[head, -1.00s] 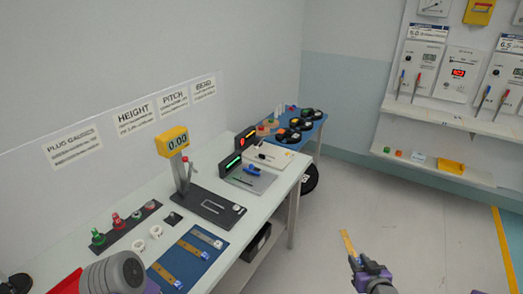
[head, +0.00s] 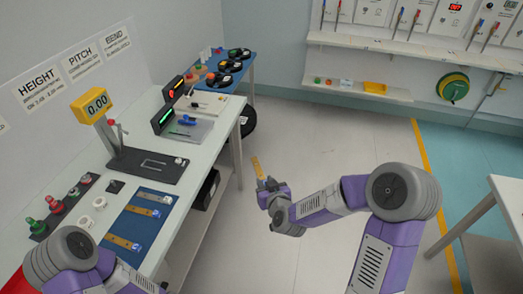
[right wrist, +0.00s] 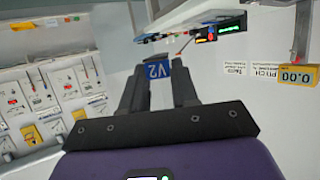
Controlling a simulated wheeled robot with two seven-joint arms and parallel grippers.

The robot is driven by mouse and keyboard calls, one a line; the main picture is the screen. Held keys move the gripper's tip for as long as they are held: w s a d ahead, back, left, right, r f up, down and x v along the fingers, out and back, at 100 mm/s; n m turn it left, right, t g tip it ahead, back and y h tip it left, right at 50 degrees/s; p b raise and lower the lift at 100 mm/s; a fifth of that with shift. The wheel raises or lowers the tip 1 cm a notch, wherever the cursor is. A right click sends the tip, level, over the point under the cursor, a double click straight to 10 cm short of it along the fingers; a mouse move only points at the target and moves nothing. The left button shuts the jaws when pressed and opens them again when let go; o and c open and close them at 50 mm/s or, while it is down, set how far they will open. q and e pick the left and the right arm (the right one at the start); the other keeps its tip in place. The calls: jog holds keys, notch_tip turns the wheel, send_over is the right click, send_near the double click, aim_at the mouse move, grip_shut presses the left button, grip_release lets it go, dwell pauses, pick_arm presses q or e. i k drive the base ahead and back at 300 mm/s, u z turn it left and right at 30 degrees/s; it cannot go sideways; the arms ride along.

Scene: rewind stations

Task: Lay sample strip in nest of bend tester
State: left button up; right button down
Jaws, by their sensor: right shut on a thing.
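My right gripper (head: 266,184) is shut on a narrow amber sample strip (head: 257,166) that points up from its jaws, over open floor right of the bench. In the right wrist view a blue tag marked V2 (right wrist: 158,69) sits between the fingers (right wrist: 158,88). The bench's far end has two dark units with lit displays, one green (head: 165,116) and one red-orange (head: 175,91). A pale fixture (head: 208,103) lies by the red-orange one, under the BEND sign's side; its nest is too small to make out. My left arm enters at lower left; its gripper is out of view.
A blue mat (head: 125,224) with several strips lies on the near bench. A height gauge (head: 95,105) reading 0.00 stands behind it. A blue table (head: 233,85) with dark reels stands beyond the bench.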

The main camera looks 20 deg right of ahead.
aim_at(204, 106)
jog(key=z, duration=0.75)
jog(key=k, duration=1.05)
jog(key=z, duration=0.95)
jog(key=i, duration=1.75)
jog(key=u, duration=0.95)
jog(key=i, duration=1.45)
jog(key=u, duration=1.85)
jog(key=i, duration=0.75)
jog(key=u, duration=0.65)
